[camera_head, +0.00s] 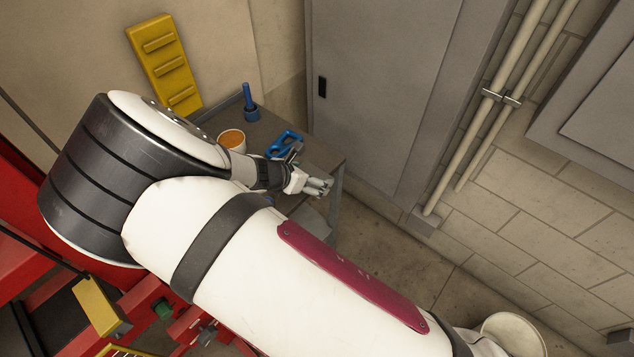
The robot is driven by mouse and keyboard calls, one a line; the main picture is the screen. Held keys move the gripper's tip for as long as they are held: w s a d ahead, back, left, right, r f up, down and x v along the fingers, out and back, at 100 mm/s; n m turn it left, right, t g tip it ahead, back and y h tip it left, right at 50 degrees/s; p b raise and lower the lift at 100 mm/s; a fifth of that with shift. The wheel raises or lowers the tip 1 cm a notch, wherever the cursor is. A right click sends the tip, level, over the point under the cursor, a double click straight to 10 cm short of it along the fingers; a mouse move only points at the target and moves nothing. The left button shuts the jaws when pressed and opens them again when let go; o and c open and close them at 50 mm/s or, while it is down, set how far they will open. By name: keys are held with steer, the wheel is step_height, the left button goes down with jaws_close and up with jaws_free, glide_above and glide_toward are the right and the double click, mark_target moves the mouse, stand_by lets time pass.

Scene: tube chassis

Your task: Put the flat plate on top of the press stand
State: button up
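My gripper (320,187) is small in the view, over the right edge of a grey work table (325,153). Its fingers are seen from above and look close together, but I cannot tell whether they are open or shut. No plate shows clearly in or near them. A red metal frame (25,262) at the left and lower left may be the press stand; my large white and dark arm hides much of it. I cannot make out the flat plate in this view.
On the table are a blue upright tool (250,106), a white cup with orange contents (232,140) and a blue clamp-like tool (284,144) close to my wrist. A yellow slotted piece (166,62) leans behind. A grey cabinet (375,85) and wall pipes (497,100) stand right.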

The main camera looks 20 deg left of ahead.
mark_target(302, 164)
steer(key=w+a+b, duration=0.1)
steer(key=w+b, duration=0.1)
steer(key=w+a+b, duration=0.1)
steer(key=w+a, duration=0.1)
steer(key=w+a+b, duration=0.1)
steer(key=w+b, duration=0.1)
steer(key=w, duration=0.1)
steer(key=shift+a+f+b, duration=0.3)
steer(key=shift+a+f, duration=0.05)
steer(key=shift+a, duration=0.05)
steer(key=shift+f+b, duration=0.75)
steer(key=shift+f, duration=0.9)
steer(key=shift+f, duration=0.15)
steer(key=o, duration=1.9)
steer(key=shift+s+f, duration=0.1)
steer(key=shift+s+r, duration=0.1)
steer(key=shift+r, duration=0.15)
steer(key=v, duration=1.1)
steer(key=shift+s+a+r, duration=0.15)
steer(key=shift+s+r, duration=0.1)
steer(key=shift+r, duration=0.05)
